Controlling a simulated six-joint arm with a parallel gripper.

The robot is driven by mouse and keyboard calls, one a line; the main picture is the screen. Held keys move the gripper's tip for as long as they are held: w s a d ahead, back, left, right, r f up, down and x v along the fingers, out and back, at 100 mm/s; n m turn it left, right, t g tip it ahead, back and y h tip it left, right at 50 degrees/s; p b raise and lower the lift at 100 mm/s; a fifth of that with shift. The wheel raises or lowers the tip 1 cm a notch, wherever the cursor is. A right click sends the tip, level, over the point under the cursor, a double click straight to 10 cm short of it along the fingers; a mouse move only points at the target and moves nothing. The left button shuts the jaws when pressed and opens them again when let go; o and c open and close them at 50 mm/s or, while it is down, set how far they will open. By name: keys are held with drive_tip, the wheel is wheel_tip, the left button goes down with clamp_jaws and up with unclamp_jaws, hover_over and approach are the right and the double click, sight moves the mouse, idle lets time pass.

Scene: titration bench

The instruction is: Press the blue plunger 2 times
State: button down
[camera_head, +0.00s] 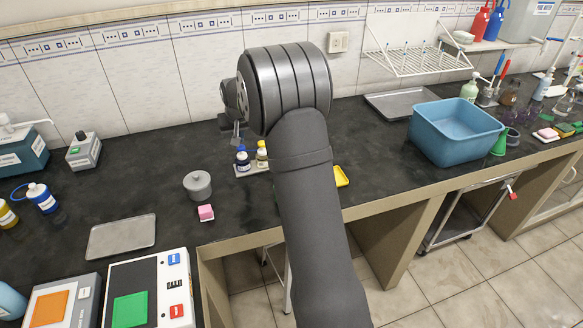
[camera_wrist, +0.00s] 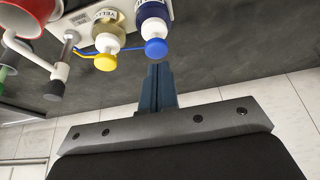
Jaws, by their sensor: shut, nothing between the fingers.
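The blue plunger (camera_wrist: 156,48) is the rounded blue cap on a white-necked, dark blue bottle (camera_wrist: 154,12), which shows inverted in the wrist view. In the head view, the blue bottle (camera_head: 243,161) stands upright on the bench, left of the yellow bottle (camera_head: 262,158). The yellow plunger (camera_wrist: 105,62) shows beside the blue one in the wrist view. My gripper (camera_wrist: 158,72) is shut and empty, its tips very close to the blue plunger; I cannot tell whether they touch. In the head view, my gripper (camera_head: 237,136) shows partly just above the blue bottle.
In the wrist view, a red container (camera_wrist: 28,14) is at upper left. Bench space behind the pot is clear.

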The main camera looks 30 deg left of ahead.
drive_tip(key=shift+f, duration=0.1)
idle(0.4)
drive_tip(key=shift+f, duration=1.3)
drive_tip(key=shift+r, duration=1.4)
drive_tip(key=shift+f, duration=1.35)
drive_tip(key=shift+r, duration=1.35)
